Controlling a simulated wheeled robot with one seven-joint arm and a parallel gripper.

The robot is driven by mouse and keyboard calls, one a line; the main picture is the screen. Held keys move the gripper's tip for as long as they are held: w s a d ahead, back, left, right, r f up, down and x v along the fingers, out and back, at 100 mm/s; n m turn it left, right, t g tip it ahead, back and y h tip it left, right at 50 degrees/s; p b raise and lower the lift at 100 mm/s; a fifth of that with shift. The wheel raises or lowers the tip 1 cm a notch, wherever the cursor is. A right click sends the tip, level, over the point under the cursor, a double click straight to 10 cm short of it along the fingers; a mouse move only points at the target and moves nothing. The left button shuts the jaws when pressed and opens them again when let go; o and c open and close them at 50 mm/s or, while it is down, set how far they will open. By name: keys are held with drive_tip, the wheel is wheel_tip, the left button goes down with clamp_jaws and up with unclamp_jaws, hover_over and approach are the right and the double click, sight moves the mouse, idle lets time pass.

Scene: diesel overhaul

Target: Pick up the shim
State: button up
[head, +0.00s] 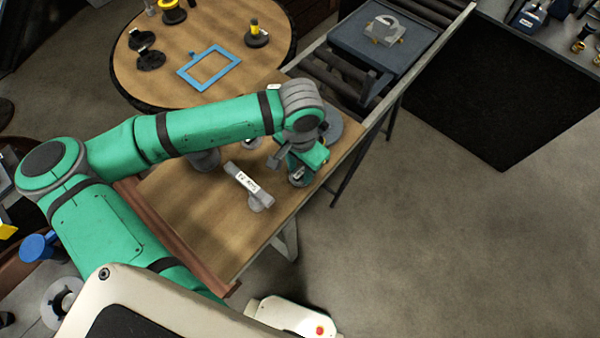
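My green arm reaches over the rectangular wooden table (222,240). My gripper (290,172) points down near the table's right edge, low over the top. A small round grey piece (297,181) shows directly under it, partly covered by it. I cannot tell whether they touch or whether the fingers are apart. A grey bar with a white lettered label (248,183) stands left of my gripper, with a round grey piece (262,205) just in front of it. I cannot tell for sure which of these pieces is the shim.
More grey round parts (205,160) stand behind the label, partly under my arm. A round table (225,40) behind holds a blue frame (209,68) and dark parts. A roller conveyor (340,75) carries a blue-grey tray (350,42). The floor at right is clear.

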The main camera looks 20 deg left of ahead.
clamp_jaws()
drive_tip(key=shift+r, duration=0.15)
